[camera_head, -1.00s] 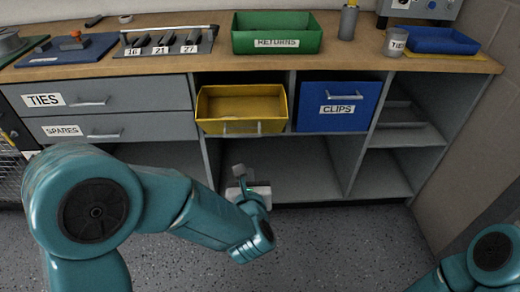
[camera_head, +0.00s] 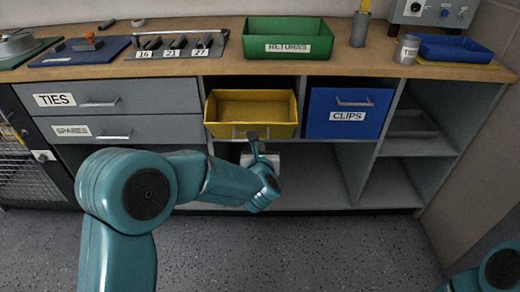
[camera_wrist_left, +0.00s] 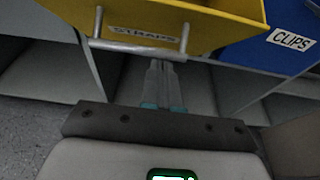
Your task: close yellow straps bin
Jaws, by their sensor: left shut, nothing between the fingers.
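The yellow straps bin (camera_head: 252,107) is pulled out of the cabinet, left of the blue clips bin. Its inside shows and looks empty. In the left wrist view the yellow bin (camera_wrist_left: 215,22) shows its STRAPS label behind a grey bar handle (camera_wrist_left: 140,48). My left gripper (camera_head: 254,139) is just below the bin's front. In the wrist view the left gripper (camera_wrist_left: 158,68) is shut and empty, its fingertips close to the handle bar; I cannot tell whether they touch it. My right gripper is not in view.
The blue clips bin (camera_head: 345,113) sits flush to the right. The ties drawer (camera_head: 70,99) and spares drawer (camera_head: 150,130) are shut at left. A green returns tray (camera_head: 288,40) stands on the wooden counter above. Open shelves lie below and right.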

